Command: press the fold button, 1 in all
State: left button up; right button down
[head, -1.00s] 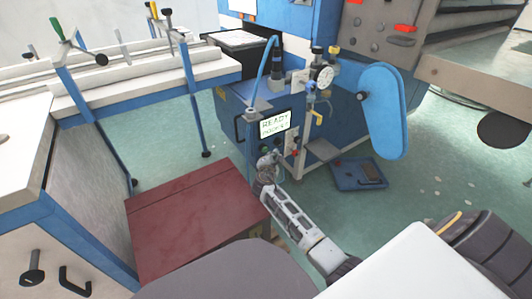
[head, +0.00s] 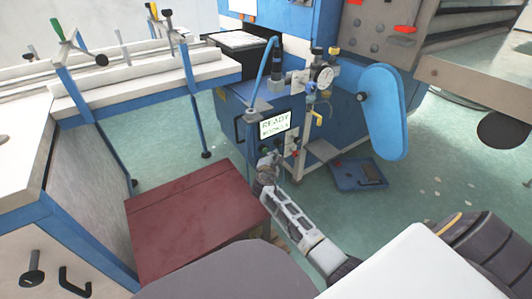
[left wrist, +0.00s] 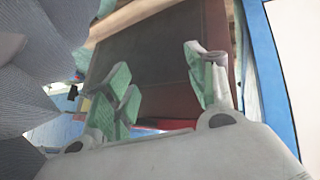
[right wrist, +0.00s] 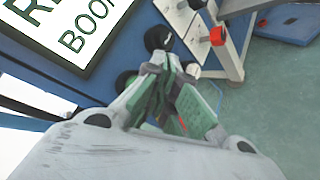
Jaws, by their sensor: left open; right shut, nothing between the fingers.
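The control panel's lit display (head: 275,125) reads READY with a smaller line below; it fills the upper left of the right wrist view (right wrist: 75,35). Below it are small round buttons, including a dark one (head: 263,149); in the right wrist view two dark round knobs (right wrist: 158,37) (right wrist: 125,80) show. I cannot tell which is the fold button. My right gripper (head: 268,160) is shut and empty, its tips (right wrist: 172,65) close to the panel by these knobs; contact is unclear. My left gripper (left wrist: 160,85) is open and empty, outside the head view.
A red button (right wrist: 217,36) sits on a white block at the panel's right. A blue foot pedal (head: 358,174) lies on the floor. A gauge (head: 322,75) and blue guard (head: 383,110) are at the right.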

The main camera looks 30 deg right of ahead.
jog(key=shift+w, duration=0.45)
dwell(0.3)
